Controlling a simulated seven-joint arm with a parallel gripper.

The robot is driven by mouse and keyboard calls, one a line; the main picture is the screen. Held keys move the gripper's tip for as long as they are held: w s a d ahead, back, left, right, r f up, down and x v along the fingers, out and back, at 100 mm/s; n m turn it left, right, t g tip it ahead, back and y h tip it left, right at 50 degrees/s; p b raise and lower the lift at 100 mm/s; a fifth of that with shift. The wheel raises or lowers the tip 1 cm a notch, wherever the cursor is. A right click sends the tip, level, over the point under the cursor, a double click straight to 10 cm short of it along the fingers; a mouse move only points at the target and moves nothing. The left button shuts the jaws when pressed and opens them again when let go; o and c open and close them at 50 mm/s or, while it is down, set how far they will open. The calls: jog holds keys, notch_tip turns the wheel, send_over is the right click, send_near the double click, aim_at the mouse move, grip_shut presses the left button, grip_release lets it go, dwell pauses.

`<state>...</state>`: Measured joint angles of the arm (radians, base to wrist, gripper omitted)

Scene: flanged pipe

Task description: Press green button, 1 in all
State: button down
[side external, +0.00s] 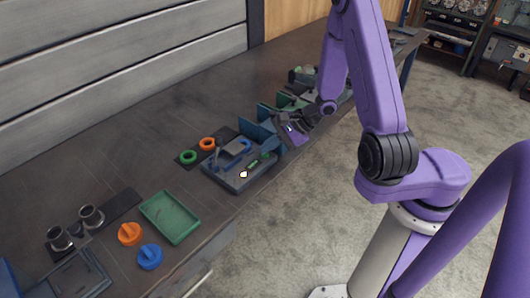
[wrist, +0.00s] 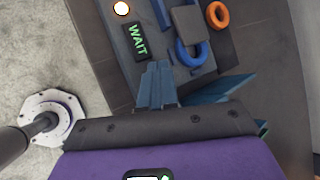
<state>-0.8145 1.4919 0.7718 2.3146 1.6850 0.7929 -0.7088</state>
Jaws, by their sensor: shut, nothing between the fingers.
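The panel board (side external: 225,175) lies on the bench with a lit whitish lamp (side external: 243,174) and a small display with green marks (side external: 253,163). In the wrist view the display (wrist: 138,41) reads "WAIT" in green, and the lamp (wrist: 121,8) glows white with an orange rim. I cannot make out a distinct green button in either view. My gripper (wrist: 157,82) is shut and empty, its blue-grey fingers beside the board's edge, near the display and a blue ring-shaped part (wrist: 184,55). Its height above the board is hard to tell.
Upright blue plates (side external: 264,134) stand right behind the board, close to my gripper. Orange (side external: 207,144) and green (side external: 188,157) rings lie behind it. A green tray (side external: 170,217), orange knob (side external: 130,234) and blue knob (side external: 150,256) sit left. Bare bench lies at the back left.

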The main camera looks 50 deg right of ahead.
aim_at(268, 154)
jog(key=shift+r, duration=0.9)
jog(key=shift+r, duration=2.5)
